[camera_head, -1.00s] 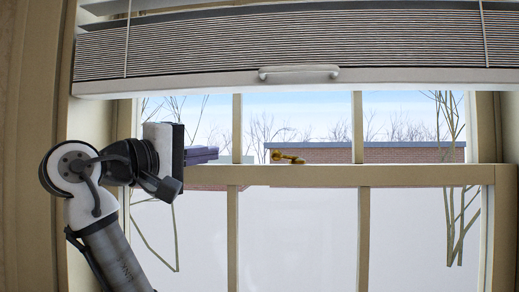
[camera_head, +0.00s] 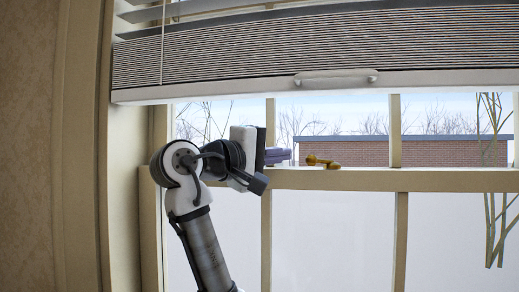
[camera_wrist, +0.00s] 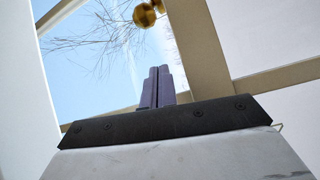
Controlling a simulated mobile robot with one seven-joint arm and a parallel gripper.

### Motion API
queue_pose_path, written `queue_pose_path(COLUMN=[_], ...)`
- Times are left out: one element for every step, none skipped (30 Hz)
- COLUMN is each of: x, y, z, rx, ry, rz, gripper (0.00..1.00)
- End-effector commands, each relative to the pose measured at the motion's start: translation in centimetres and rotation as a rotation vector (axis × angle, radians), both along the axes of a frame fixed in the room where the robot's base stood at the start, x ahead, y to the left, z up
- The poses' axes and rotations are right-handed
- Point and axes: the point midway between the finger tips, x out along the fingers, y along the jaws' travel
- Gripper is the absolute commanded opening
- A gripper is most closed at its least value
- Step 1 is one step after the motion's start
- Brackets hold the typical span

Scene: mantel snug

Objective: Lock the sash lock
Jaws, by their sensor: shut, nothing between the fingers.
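The brass sash lock (camera_head: 322,162) sits on the window's meeting rail (camera_head: 400,179), with its lever end pointing right in the head view. In the wrist view its round brass parts (camera_wrist: 146,13) show at the top, just beyond my fingers. My gripper (camera_head: 288,156) is left of the lock at about rail height. Its purple-grey fingers are shut together with nothing between them, and they also show in the wrist view (camera_wrist: 158,86). A small gap shows between the fingertips and the lock in both views.
A slatted blind with a pale bottom rail and handle (camera_head: 335,79) hangs above the lock. The window's left frame (camera_head: 123,190) stands behind and left of my arm. Upright glazing bars (camera_head: 395,130) divide the panes. The rail to the right of the lock is clear.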

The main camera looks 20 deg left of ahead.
Motion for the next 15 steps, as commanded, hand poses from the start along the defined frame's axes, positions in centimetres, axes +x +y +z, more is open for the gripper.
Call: queue_pose_path(x=[1.0,1.5,1.4,0.9,0.5,0.0,-0.2,-0.5,-0.8,-1.0,-1.2,-1.4,-1.5,-1.5,-1.6], y=[-0.7,-1.1,-1.4,-1.6,-1.8,-2.1,-2.3,-2.5,-2.7,-2.9,-3.0,-3.1,-3.2,-3.3,-3.3], z=[0.3,0.3,0.2,0.1,0.0,-0.2,-0.3,-0.3,-0.4,-0.4,-0.5,-0.6,-0.6,-0.6,-0.6], rx=[0.000,0.000,0.001,0.001,0.002,0.002,0.000,0.000,0.000,0.000,0.001,0.000,0.000,0.000,0.000], ry=[0.003,0.003,-0.001,-0.003,-0.003,-0.003,-0.001,-0.001,-0.001,-0.001,-0.001,0.000,0.000,0.000,0.000], rz=[-0.002,-0.002,0.000,0.001,0.002,0.001,0.001,0.001,0.001,0.000,0.000,0.000,0.000,0.000,0.000], gripper=[0.00,0.00,0.00,0.00,0.00,0.00,0.00,0.00,0.00,0.00,0.00,0.00,0.00,0.00,0.00])
